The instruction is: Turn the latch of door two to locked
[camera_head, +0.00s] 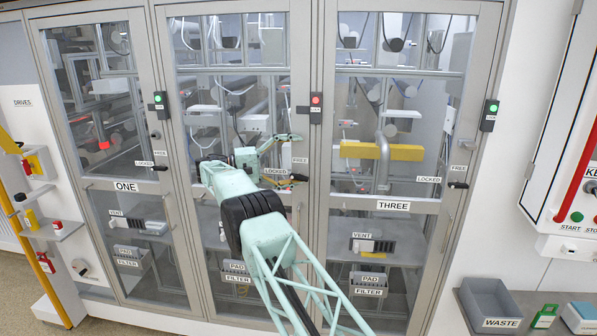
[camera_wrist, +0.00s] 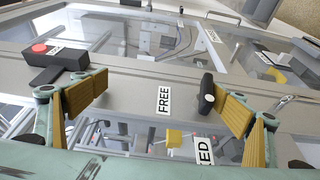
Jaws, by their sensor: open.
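The middle door (camera_head: 230,72), between doors one and three, has its name label hidden behind my arm. Its latch (camera_wrist: 207,92) is a short black handle on the grey frame, also seen partly in the head view (camera_head: 299,178). The FREE label (camera_wrist: 163,100) is beside it, and the partly covered LOCKED label (camera_wrist: 203,150) is below it in the wrist view. My gripper (camera_wrist: 162,104) is open, its yellow-padded fingers on either side of the latch. The latch is nearer the right finger; contact cannot be told. The lock box (camera_head: 316,100) shows a red light.
Door one (camera_head: 125,186) and door three (camera_head: 393,205) have their own latches and green lights. The middle lock box (camera_wrist: 52,60) stands out near my left finger in the wrist view. A grey waste bin (camera_head: 490,300) is at lower right.

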